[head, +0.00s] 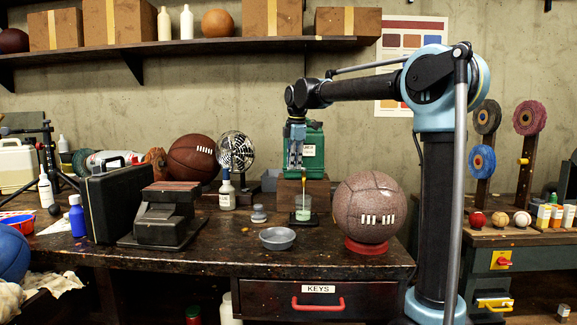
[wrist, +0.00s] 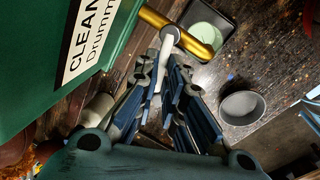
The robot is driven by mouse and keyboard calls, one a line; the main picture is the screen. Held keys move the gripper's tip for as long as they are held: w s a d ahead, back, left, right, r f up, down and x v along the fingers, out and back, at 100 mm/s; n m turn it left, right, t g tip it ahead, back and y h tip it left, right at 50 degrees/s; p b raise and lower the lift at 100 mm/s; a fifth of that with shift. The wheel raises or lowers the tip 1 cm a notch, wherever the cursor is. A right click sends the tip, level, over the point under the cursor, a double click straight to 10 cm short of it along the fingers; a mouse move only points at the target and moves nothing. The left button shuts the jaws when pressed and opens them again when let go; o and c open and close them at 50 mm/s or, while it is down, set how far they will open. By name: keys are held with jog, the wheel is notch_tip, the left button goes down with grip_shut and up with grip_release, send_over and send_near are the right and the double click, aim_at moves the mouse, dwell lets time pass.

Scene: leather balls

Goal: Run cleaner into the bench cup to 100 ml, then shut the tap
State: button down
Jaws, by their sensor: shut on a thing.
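The green cleaner canister (head: 314,150) stands on a wooden block on the bench; in the wrist view its labelled side (wrist: 60,60) fills the upper left. A brass tap (wrist: 190,38) with a pale lever (wrist: 167,42) sticks out from it. My gripper (wrist: 165,78) is shut on the lever, its blue fingers on either side; in the head view my gripper (head: 296,160) hangs in front of the canister. The clear bench cup (head: 303,206), with pale green liquid in it, stands beneath the tap. The wrist view shows the liquid (wrist: 207,28) from above; its level against the marks is unreadable.
A grey dish (head: 277,238) lies front-left of the cup. A brown ball (head: 367,208) on a red ring stands close to its right. The bench's front edge is mostly clear.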

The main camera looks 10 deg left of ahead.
jog(key=c, duration=1.7)
grip_release()
jog(key=shift+w, duration=0.1)
jog(key=r, duration=0.4)
jog(key=s+r, duration=0.1)
jog(key=r, duration=0.2)
jog(key=s+d+r, duration=0.1)
jog(key=r, duration=0.3)
jog(key=shift+r, duration=0.35)
